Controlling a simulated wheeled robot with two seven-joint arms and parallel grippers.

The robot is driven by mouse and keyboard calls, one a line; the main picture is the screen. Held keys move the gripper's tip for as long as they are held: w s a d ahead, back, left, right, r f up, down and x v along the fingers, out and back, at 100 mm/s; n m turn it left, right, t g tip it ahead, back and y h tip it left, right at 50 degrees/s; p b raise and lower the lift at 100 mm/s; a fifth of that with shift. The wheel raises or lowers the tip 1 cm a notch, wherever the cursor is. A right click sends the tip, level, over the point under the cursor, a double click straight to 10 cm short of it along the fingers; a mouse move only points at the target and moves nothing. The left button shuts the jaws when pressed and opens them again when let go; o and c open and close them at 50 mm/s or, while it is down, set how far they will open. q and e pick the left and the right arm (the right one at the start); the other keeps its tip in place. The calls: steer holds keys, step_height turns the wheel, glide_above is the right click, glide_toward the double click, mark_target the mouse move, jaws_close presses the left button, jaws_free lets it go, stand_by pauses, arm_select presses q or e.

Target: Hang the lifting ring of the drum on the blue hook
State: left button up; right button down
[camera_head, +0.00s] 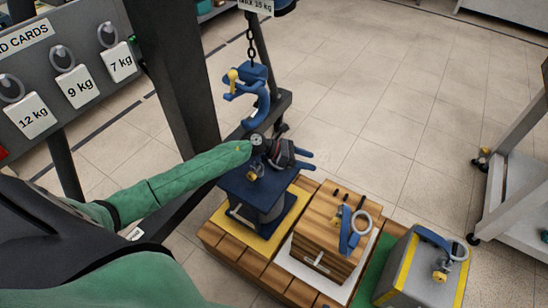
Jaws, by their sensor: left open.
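The blue hook (258,104) hangs open below its chain, with a yellow-tipped lever on its body. The dark blue drum (258,203) stands below it on a yellow mat. A small brass-coloured fitting (256,172) shows on the drum's top; I cannot make out its lifting ring, and my gripper covers part of the top. My left arm reaches in with a green sleeve. My left gripper (308,161) is above the drum's right edge, below the hook, its two blue fingers apart and nothing visible between them. My right gripper is not in view.
A wooden crate (318,243) and a grey box with yellow edges (410,262), each with a ring on top, stand to the right on a wooden pallet (238,257). A weight-card board (72,60) and dark post (170,60) are left.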

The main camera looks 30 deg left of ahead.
arm_select(q)
steer(key=d+r+n+t+h, duration=0.1)
steer(key=d+r+n+t, duration=0.3)
steer(key=d+r+n, duration=0.1)
steer(key=shift+s+n+h+p, duration=0.2)
steer(key=shift+n+h+p, duration=0.1)
steer(key=shift+n+p, duration=0.2)
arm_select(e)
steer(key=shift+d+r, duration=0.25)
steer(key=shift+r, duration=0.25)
arm_select(q)
steer(key=shift+d+r+t, duration=0.1)
steer(key=shift+t, duration=0.3)
